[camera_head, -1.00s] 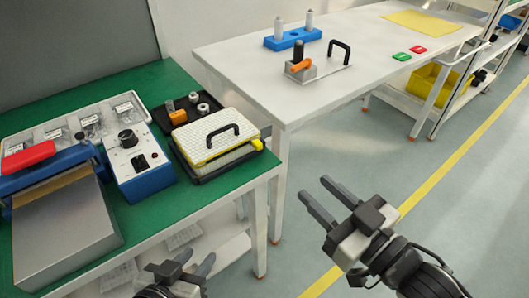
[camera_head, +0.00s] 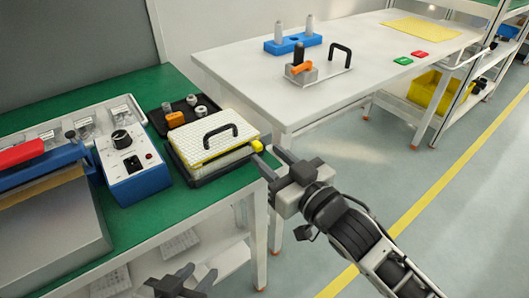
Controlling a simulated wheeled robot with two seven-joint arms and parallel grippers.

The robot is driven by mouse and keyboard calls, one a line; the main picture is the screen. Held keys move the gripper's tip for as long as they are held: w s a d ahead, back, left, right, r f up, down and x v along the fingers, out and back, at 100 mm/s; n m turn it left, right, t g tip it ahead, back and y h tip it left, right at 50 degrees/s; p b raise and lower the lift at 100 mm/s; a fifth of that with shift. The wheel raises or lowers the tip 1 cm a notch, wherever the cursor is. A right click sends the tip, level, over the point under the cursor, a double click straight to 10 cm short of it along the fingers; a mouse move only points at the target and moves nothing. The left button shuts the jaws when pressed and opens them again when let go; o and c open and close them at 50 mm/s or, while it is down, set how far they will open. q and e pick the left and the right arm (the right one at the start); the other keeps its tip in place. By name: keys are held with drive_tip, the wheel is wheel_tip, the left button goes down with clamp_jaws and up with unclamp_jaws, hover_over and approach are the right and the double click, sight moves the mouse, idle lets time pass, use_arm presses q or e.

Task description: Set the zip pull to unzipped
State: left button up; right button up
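A case with a white gridded lid (camera_head: 205,128), yellow edging and a black handle (camera_head: 221,134) lies near the right edge of the green bench. A small yellow piece (camera_head: 257,146) sticks out at its right corner; it may be the zip pull, but it is too small to be sure. My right gripper (camera_head: 268,154) is open, with its fingertips close beside the yellow piece at the bench edge. I cannot tell whether they touch it. My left gripper (camera_head: 197,275) is open and empty at the bottom, below the bench front.
A blue and white control box (camera_head: 131,167) and a grey metal machine (camera_head: 52,225) stand left of the case. A black tray (camera_head: 158,121) with small parts lies behind it. A white table (camera_head: 268,92) stands to the right, across a gap.

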sight(256, 145)
drive_tip(key=shift+x, duration=1.4)
